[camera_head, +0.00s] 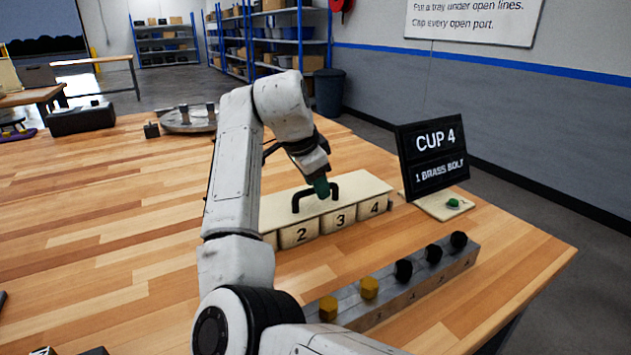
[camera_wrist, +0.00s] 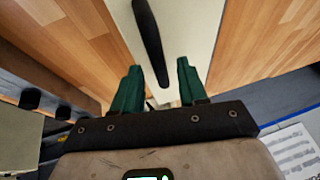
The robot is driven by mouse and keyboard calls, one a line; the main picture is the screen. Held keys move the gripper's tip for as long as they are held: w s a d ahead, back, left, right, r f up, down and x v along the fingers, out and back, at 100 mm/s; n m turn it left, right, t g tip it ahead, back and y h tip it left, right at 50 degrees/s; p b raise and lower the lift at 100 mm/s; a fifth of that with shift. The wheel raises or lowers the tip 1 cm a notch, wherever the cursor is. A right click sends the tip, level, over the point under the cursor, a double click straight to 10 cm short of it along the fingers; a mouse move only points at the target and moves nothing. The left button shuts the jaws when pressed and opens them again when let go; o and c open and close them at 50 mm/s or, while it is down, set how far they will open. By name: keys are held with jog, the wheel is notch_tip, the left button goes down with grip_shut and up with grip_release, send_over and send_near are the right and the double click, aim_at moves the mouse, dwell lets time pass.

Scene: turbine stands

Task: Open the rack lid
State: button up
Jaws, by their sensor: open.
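The rack (camera_head: 321,228) is a pale box with front faces numbered 2, 3 and 4; its left end is hidden behind my arm. Its flat cream lid (camera_head: 362,190) lies level on top and also shows in the wrist view (camera_wrist: 188,28). A black bar handle (camera_head: 299,199) stands on the lid. My gripper (camera_head: 321,188) is over the lid at the handle, pointing down. In the wrist view, the open green fingers (camera_wrist: 158,88) stand on either side of the line of the handle (camera_wrist: 149,40), with gaps on both sides. I cannot tell whether they touch it.
A grey block (camera_head: 412,290) with brass and black bolts lies in front of the rack. A black sign (camera_head: 434,158) reading "CUP 4, 1 BRASS BOLT" stands at right, by a pale plate with a green piece (camera_head: 453,203).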

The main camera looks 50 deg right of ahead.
jog(key=shift+c, duration=0.3)
grip_shut()
jog(key=shift+d+r, duration=0.1)
jog(key=shift+r, duration=0.1)
